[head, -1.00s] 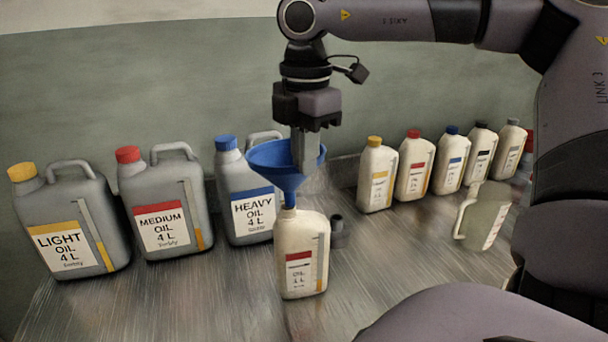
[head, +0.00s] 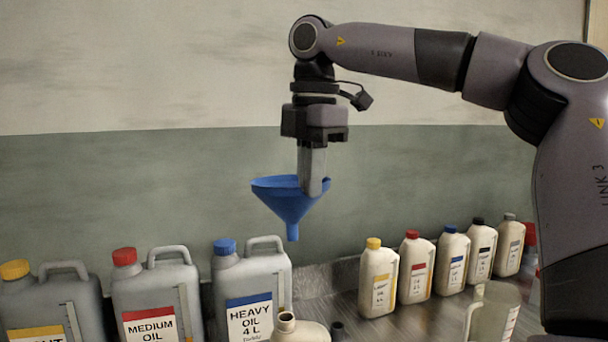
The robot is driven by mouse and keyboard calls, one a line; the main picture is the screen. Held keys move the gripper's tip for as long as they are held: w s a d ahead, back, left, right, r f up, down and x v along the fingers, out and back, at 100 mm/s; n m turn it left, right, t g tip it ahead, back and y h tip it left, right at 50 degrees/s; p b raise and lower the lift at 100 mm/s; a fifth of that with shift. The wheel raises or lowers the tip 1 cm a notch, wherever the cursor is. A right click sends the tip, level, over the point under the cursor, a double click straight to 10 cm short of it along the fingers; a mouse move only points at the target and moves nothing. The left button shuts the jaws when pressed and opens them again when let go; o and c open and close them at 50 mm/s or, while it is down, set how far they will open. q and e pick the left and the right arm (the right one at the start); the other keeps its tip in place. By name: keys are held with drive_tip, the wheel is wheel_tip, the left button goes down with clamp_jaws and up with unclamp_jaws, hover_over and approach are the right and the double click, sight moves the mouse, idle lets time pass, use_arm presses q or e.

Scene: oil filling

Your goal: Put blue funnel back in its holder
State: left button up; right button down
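The blue funnel (head: 286,203) hangs in the air, roughly upright with its spout down, above the open white bottle (head: 297,332). My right gripper (head: 313,188) comes down from above and is shut on the right side of the funnel's rim. The bottle's uncapped neck shows at the bottom edge, clear of the spout. My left gripper is not in view.
Large grey oil cans, light (head: 48,300), medium (head: 155,297) and heavy (head: 251,293), stand at the left. Several small white bottles (head: 416,272) line the wall at the right. A clear jug (head: 493,312) stands in front of them.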

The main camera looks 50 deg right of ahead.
drive_tip(key=d+f+b, duration=0.2)
drive_tip(key=d+f, duration=0.4)
drive_tip(key=f, duration=0.3)
drive_tip(key=w+d+f+b, duration=0.1)
drive_tip(key=d+f, duration=0.4)
drive_tip(key=f, duration=0.5)
drive_tip(key=d+f+b, duration=0.2)
drive_tip(key=d+f, duration=0.4)
drive_tip(key=f, duration=0.4)
drive_tip(key=shift+w+d+f+t+b, duration=0.2)
drive_tip(key=shift+d+t+b, duration=0.1)
drive_tip(key=shift+b, duration=0.1)
drive_tip(key=shift+s+f+b, duration=0.1)
drive_tip(key=shift+f+b, duration=0.25)
drive_tip(key=shift+f, duration=0.05)
drive_tip(key=shift+f+b, duration=0.5)
drive_tip(key=shift+f, duration=0.2)
